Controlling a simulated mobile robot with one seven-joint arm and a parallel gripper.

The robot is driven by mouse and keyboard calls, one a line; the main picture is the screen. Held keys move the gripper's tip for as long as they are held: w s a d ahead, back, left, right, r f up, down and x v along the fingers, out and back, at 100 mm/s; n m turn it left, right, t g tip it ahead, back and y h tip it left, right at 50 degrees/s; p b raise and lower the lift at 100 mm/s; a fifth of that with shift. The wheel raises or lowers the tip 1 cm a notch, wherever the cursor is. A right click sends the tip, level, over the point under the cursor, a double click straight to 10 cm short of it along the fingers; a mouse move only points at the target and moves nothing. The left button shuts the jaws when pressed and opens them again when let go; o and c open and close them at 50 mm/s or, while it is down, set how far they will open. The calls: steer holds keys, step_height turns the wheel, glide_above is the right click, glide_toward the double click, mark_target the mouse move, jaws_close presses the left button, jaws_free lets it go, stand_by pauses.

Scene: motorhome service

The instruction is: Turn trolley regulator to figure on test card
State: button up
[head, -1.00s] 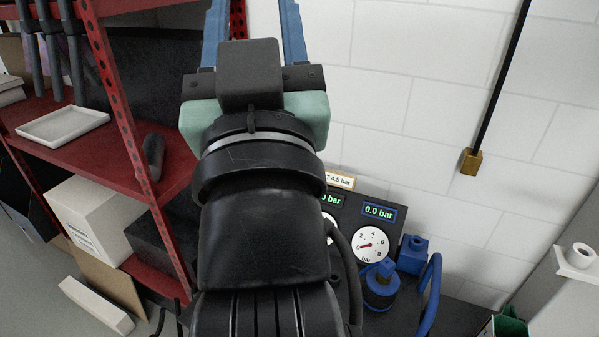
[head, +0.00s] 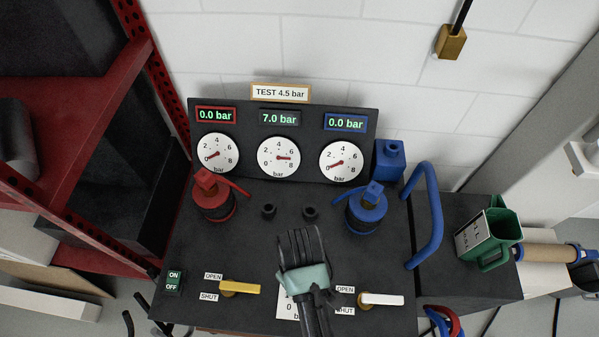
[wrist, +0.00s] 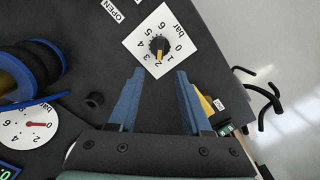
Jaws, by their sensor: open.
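The test card (head: 280,93) on top of the gauge panel reads 4.5 bar. The regulator knob (wrist: 159,45) is black on a white dial plate (wrist: 138,42) marked 0 to 6 bar. Its yellow pointer is near the 2. In the head view, my arm largely covers the dial plate (head: 287,308), and the knob is hidden. My gripper (wrist: 157,75) has its blue fingers open and empty in the wrist view. The knob shows beyond the fingertips, roughly in line with the gap and apart from them. The fingertips are hidden in the head view.
Displays read 0.0 on the red side (head: 215,115), 7.0 in the middle (head: 280,118) and 0.0 on the blue side (head: 346,122). A yellow lever (head: 240,287) and white lever (head: 382,299) flank the dial. Red (head: 213,197) and blue (head: 367,207) fittings stand behind.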

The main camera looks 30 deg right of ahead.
step_height(320, 180, down, 11)
steer(key=shift+w+f+b, duration=0.1)
steer(key=shift+b, duration=0.95)
jaws_close()
